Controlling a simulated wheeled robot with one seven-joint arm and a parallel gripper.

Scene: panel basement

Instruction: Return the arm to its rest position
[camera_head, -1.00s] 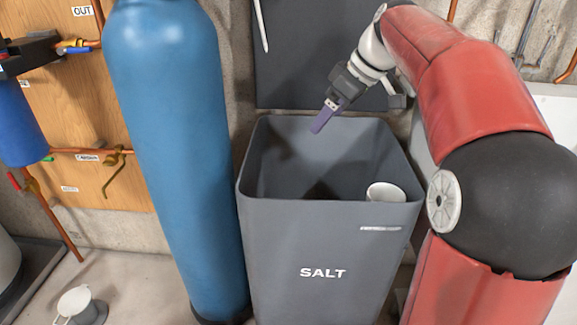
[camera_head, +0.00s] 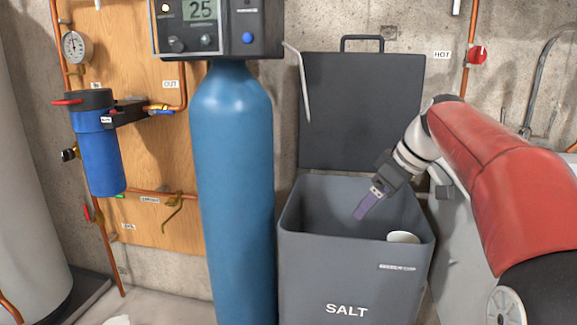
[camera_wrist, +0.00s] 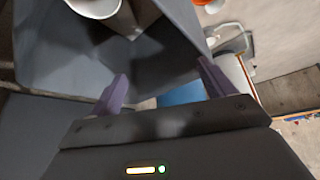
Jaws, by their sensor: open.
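My gripper (camera_head: 362,208) is over the open mouth of the grey salt bin (camera_head: 350,275) in the head view, with its purple fingers pointing down. In the wrist view my gripper (camera_wrist: 163,90) has its two purple fingers spread apart with nothing between them. My red and black arm reaches in from the right. A white cup-like container (camera_head: 403,237) is inside the bin near its front right wall. It also shows at the top left of the wrist view (camera_wrist: 95,8).
The bin's raised lid (camera_head: 362,110) stands behind it. A tall blue tank (camera_head: 232,180) with a control head (camera_head: 217,28) stands close on the left. A blue filter (camera_head: 100,160) and copper pipes are on the wooden panel. A red-handled valve (camera_head: 477,55) is on the right wall.

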